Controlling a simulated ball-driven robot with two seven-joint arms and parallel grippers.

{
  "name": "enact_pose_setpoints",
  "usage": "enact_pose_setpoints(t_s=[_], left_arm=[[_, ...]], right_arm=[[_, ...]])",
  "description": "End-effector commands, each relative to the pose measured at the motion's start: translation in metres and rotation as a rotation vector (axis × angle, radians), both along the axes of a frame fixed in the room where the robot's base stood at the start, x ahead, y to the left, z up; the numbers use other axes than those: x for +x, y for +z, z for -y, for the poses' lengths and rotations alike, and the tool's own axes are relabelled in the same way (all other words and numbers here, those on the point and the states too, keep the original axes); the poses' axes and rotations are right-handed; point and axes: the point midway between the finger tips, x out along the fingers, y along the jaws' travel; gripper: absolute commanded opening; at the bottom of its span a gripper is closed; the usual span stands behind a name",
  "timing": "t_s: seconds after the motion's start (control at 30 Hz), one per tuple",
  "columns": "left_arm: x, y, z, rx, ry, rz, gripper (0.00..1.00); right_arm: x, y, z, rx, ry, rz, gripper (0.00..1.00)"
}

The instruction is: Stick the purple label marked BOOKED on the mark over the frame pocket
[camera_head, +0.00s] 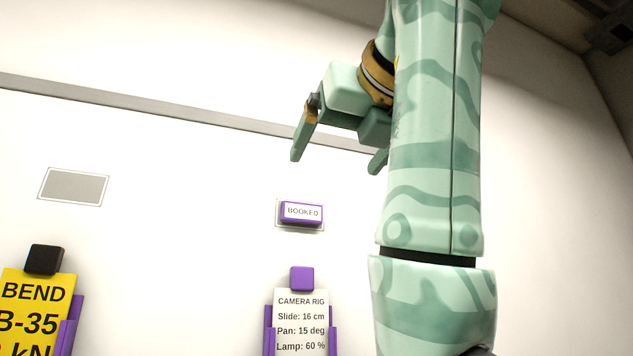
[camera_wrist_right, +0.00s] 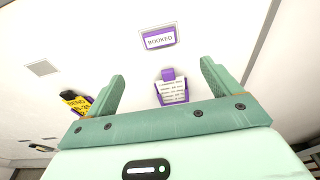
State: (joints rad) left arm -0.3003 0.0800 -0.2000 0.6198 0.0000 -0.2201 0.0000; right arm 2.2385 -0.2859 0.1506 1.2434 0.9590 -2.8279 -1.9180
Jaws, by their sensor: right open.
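The purple label marked BOOKED (camera_head: 302,212) sits on the pale rectangular mark (camera_head: 280,226) on the white wall, above the pocket with the CAMERA RIG card. It looks roughly level and inside the mark's outline. It also shows in the right wrist view (camera_wrist_right: 160,40). The frame pocket (camera_head: 268,335) is purple and holds the white CAMERA RIG card (camera_head: 301,318). My right gripper (camera_head: 337,160) is open and empty, above and to the right of the label, apart from it. In the right wrist view its two fingers (camera_wrist_right: 162,85) stand wide apart. My left gripper is not in view.
A yellow BEND card (camera_head: 35,300) with a black tab hangs at lower left, in a purple holder. A grey rectangular mark (camera_head: 74,187) is on the wall above it. A grey rail (camera_head: 180,115) crosses the wall. My right arm covers the wall right of centre.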

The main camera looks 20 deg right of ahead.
Motion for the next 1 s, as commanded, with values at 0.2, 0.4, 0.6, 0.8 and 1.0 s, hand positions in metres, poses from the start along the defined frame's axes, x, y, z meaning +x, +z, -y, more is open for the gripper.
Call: enact_pose_setpoints(t_s=[0.2,0.4,0.6,0.8,1.0], left_arm=[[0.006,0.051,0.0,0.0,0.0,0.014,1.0],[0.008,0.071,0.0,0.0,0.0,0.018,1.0],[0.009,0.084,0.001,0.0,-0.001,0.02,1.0],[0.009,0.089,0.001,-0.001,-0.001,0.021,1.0],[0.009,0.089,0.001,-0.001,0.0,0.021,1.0]], right_arm=[[0.039,0.0,0.0,-0.001,-0.004,-0.004,0.89],[0.086,-0.013,-0.002,-0.001,-0.004,-0.005,0.89],[0.121,-0.022,-0.004,0.0,-0.001,-0.004,0.89],[0.138,-0.027,-0.005,-0.001,0.0,-0.003,0.89],[0.14,-0.028,-0.005,0.0,0.001,-0.001,0.89]])
